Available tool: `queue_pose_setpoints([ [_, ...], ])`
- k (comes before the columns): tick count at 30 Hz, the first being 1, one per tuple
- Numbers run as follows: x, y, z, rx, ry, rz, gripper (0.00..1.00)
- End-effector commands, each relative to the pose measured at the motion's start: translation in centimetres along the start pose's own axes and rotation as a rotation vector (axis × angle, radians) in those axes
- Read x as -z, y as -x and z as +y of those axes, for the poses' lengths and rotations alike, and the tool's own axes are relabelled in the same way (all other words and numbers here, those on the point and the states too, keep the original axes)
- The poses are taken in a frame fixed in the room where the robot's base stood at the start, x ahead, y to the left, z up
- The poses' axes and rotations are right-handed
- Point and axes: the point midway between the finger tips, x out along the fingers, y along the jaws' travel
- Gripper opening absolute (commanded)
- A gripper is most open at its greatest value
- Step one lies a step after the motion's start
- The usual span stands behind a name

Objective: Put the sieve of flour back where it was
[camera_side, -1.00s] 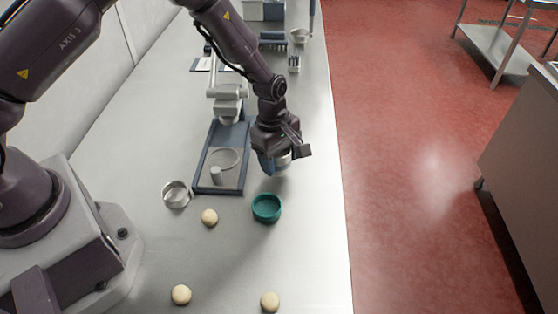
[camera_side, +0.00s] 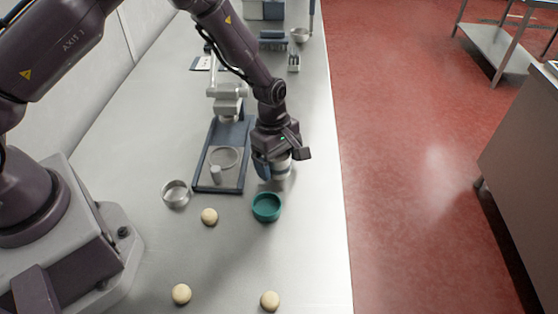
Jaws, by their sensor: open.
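A small metal cylinder (camera_side: 281,172), which looks like the sieve, stands at the right part of the counter, right of the dark-framed tray. My gripper (camera_side: 283,162) is directly over it, with its jaws open and a finger on either side. My gripper hides the cylinder's top, so I cannot see any flour or tell whether the fingers touch it. A teal round dish (camera_side: 267,207) sits just in front of the cylinder, apart from it.
Several pale dough balls (camera_side: 209,216) lie toward the front.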

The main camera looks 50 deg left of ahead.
Motion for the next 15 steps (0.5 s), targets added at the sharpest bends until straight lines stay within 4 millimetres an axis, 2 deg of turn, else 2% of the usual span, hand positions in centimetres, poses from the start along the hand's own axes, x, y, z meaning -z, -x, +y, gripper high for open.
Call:
queue_pose_setpoints([
  [15, 0.0, 9.9, 0.1, -0.004, 0.0, 0.0, 0.84],
])
